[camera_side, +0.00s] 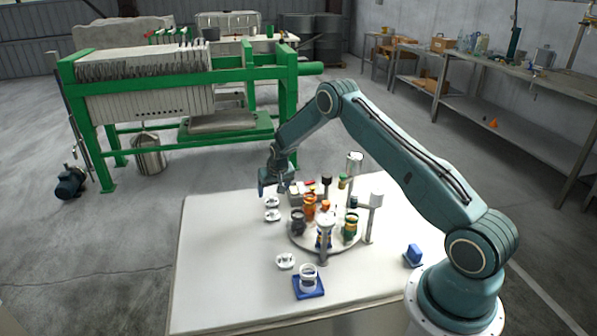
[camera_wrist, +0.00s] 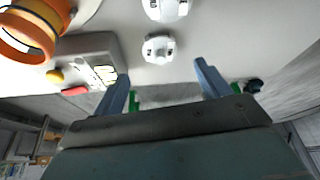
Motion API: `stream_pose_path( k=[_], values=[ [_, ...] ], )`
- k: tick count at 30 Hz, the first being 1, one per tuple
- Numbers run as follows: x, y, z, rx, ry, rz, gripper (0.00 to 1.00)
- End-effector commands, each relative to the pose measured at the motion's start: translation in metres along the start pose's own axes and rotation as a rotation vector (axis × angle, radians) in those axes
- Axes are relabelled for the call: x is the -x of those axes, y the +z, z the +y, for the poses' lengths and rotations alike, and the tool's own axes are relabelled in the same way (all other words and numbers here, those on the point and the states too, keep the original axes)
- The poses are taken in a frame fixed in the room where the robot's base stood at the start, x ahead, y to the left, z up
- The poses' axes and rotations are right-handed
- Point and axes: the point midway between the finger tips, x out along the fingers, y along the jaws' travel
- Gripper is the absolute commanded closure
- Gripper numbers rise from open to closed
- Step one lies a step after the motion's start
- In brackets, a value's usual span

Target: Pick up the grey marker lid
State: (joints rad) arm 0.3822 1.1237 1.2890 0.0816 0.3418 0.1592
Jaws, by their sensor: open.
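I cannot surely single out the grey marker lid. A dark grey pot (camera_side: 298,222) stands at the left of the round plate (camera_side: 330,248). Two small white round pieces lie on the table left of the plate, a far one (camera_side: 272,202) and a nearer one (camera_side: 272,215). Another white piece (camera_side: 285,261) lies nearer the front. My gripper (camera_side: 273,190) is open and empty at the far side of the table, near the far white piece. In the wrist view, my gripper (camera_wrist: 160,77) has its fingers apart, and a white round piece (camera_wrist: 158,48) shows just beyond them.
A grey box (camera_wrist: 95,48) with red and yellow buttons stands close beside one finger. An orange vessel (camera_side: 309,207), a blue-and-white one (camera_side: 324,234) and a green one (camera_side: 350,228) stand on the plate. A white cup (camera_side: 308,275) sits on a blue base. The table's left side is clear.

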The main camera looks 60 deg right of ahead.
Motion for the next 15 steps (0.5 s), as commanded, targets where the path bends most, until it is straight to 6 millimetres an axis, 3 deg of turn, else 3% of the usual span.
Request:
stream_pose_path(
  k=[15],
  values=[
    [-0.0137, 0.0008, -0.0001, 0.000, 0.000, -0.001, 0.25]
  ],
)
